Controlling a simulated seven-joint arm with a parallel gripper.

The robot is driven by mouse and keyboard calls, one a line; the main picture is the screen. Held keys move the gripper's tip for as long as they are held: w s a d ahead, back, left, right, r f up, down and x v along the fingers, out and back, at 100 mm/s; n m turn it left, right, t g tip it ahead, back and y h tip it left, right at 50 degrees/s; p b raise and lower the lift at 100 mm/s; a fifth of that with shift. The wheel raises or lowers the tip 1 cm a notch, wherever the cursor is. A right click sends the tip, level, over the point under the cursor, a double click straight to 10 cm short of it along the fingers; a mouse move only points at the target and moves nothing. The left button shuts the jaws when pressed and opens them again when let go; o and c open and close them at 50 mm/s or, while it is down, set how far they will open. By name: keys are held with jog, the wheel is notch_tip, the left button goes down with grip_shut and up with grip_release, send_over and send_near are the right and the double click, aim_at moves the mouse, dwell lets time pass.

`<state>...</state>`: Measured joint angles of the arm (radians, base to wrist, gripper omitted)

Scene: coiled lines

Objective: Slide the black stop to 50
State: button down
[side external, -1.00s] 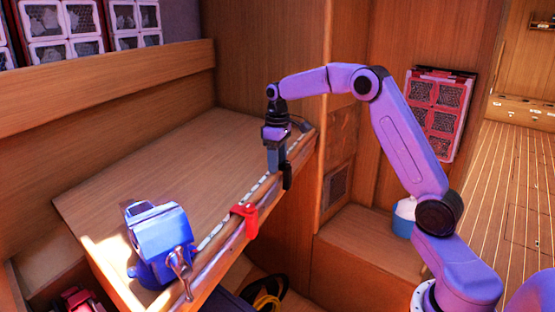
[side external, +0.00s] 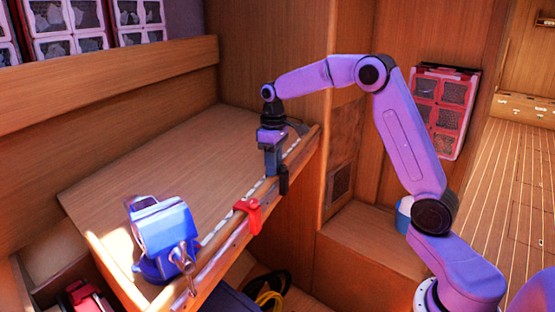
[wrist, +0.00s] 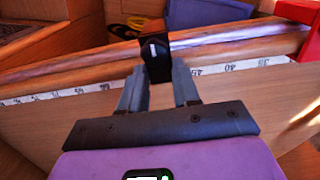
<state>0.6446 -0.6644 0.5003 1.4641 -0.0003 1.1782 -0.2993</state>
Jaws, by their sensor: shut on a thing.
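The black stop (side external: 283,180) sits on the rail along the bench's front edge, beyond the red stop (side external: 248,215). My gripper (side external: 274,170) points down at the rail and is shut on the black stop. In the wrist view, the black stop (wrist: 155,50) with its white mark is between my fingertips (wrist: 158,78). The white scale strip (wrist: 215,70) reads 35, 40 and 45 to the right of my fingers. The part of the scale at the stop is hidden by the fingers and stop. The red stop (wrist: 300,12) shows at the upper right.
A blue vise (side external: 163,235) stands at the near end of the bench (side external: 150,180). Yellow and black coiled lines (side external: 268,290) lie below the front edge. Between the two stops the rail looks clear.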

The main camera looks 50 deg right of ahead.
jog(key=c, duration=0.8)
grip_release()
jog(key=shift+r, duration=0.1)
notch_tip(320, 180, up, 17)
jog(key=shift+r, duration=0.15)
jog(key=s+a+f+n, duration=0.2)
jog(key=s+a+f, duration=0.2)
jog(key=s+a, duration=0.3)
jog(key=s+a+f+n, duration=0.2)
jog(key=s+a+f, duration=0.1)
jog(key=s+a, duration=0.45)
jog(key=s+f+n, duration=0.1)
jog(key=s+f, duration=0.3)
jog(key=s, duration=0.3)
jog(key=s+d+f+n, duration=0.1)
jog(key=s+f+n, duration=0.1)
jog(key=s+f, duration=0.2)
jog(key=s+d+f+n, duration=0.1)
jog(key=s+f, duration=0.3)
jog(key=s, duration=0.7)
jog(key=shift+n, duration=0.5)
